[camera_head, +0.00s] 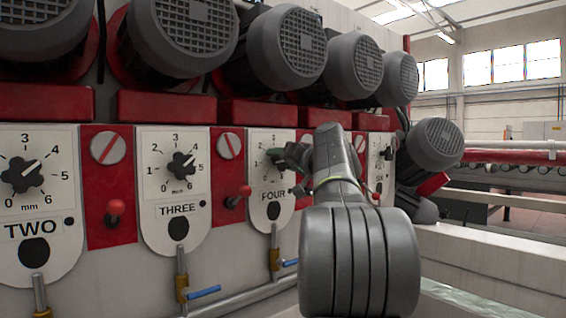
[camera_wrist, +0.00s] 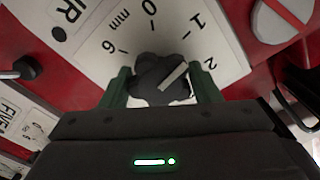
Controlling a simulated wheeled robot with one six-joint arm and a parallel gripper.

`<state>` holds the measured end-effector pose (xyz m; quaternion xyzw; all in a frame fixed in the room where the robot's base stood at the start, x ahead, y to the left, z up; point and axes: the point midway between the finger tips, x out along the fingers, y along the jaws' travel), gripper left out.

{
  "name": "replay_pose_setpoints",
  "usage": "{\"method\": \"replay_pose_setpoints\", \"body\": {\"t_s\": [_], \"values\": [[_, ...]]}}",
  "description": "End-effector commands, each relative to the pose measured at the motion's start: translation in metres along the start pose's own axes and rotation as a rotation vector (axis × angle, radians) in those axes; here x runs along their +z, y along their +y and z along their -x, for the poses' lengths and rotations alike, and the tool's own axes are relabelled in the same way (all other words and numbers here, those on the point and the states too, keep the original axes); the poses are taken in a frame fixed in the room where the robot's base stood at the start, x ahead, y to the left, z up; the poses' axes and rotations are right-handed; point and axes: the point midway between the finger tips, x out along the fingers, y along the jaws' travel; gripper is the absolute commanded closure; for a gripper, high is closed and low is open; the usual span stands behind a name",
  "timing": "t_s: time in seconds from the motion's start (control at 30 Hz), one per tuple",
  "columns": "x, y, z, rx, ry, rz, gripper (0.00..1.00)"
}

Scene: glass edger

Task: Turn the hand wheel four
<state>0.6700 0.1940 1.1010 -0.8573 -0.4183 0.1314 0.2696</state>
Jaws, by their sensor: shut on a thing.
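The dial plate marked FOUR (camera_head: 259,145) is on the front of the machine, partly covered by my gripper (camera_head: 286,157) in the head view. In the wrist view, hand wheel four (camera_wrist: 150,82) is a black lobed knob with a white pointer line. The two green fingers of my gripper (camera_wrist: 163,84) stand on either side of the knob and are shut on it. The pointer slants toward the stretch between 1 and 2 on the scale. In the head view the wheel is mostly hidden by the fingers.
Hand wheels two (camera_head: 22,175) and three (camera_head: 181,165) sit to the left on like plates. A valve with a blue handle (camera_head: 204,292) is below plate three. Grey motors (camera_head: 288,47) overhang above.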

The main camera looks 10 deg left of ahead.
Motion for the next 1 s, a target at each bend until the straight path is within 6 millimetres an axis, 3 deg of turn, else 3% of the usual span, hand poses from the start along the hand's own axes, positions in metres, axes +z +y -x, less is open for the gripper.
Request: {"method": "replay_pose_setpoints", "body": {"t_s": [0.2, 0.23, 0.3, 0.33, 0.7, 0.87, 1.0], "values": [[0.002, 0.001, 0.000, 0.001, -0.004, -0.002, 0.67], [0.002, 0.001, 0.000, 0.001, -0.004, -0.002, 0.38], [0.002, 0.001, 0.000, 0.001, -0.004, -0.002, 0.24], [0.002, 0.001, 0.000, 0.001, -0.004, -0.002, 0.22], [0.000, 0.000, 0.007, 0.000, -0.001, -0.002, 0.22], [-0.001, -0.001, 0.033, 0.002, 0.002, -0.002, 0.22], [-0.002, 0.000, 0.067, 0.005, 0.002, -0.002, 0.22]]}}
